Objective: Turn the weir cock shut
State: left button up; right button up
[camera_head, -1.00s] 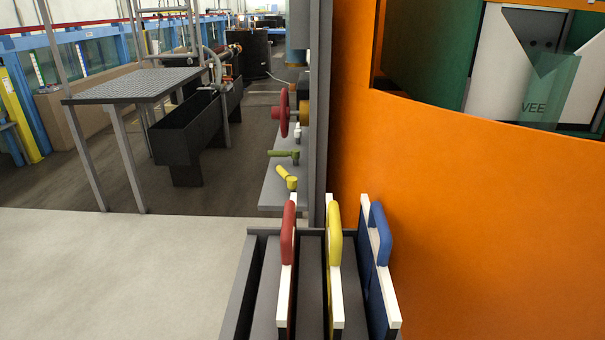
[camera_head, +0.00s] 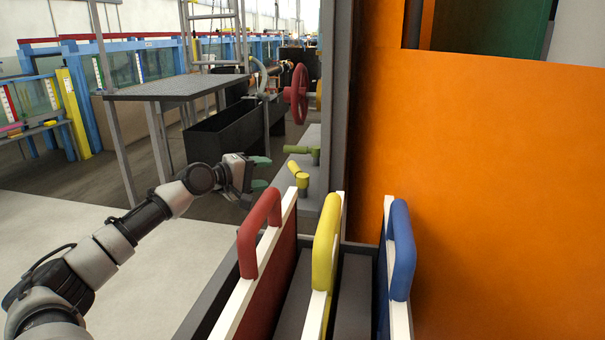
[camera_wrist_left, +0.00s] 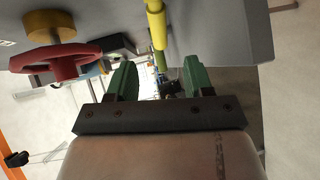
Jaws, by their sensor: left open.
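Two small lever cocks sit on the grey ledge past the rack: a yellow one (camera_head: 299,174) nearer me and a yellow-green one (camera_head: 302,150) behind it. I cannot tell by label which is the weir cock. My left gripper (camera_head: 262,172) is open and empty, just left of the yellow lever and apart from it. In the left wrist view a yellow bar (camera_wrist_left: 156,25) shows ahead, above the gap between the green fingers (camera_wrist_left: 160,80), with a greenish piece beyond it. My right gripper is out of view.
A red handwheel (camera_head: 297,94) stands beyond the cocks; it also shows in the wrist view (camera_wrist_left: 55,60). Plates with red (camera_head: 258,232), yellow (camera_head: 325,240) and blue (camera_head: 401,248) handles stand close in front. An orange panel (camera_head: 500,200) fills the right.

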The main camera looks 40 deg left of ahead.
aim_at(291, 169)
pick_arm(q)
jog(key=shift+w+r, duration=0.15)
jog(key=shift+w, duration=0.2)
jog(key=p+x, duration=0.1)
jog(key=x, duration=0.2)
jog(key=shift+w, duration=0.3)
jog(key=shift+x, duration=2.9)
jog(key=shift+s+d, duration=0.1)
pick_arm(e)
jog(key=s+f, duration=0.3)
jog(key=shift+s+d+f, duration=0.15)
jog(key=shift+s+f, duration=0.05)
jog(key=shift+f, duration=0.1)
pick_arm(q)
jog(key=shift+f, duration=0.2)
grip_shut()
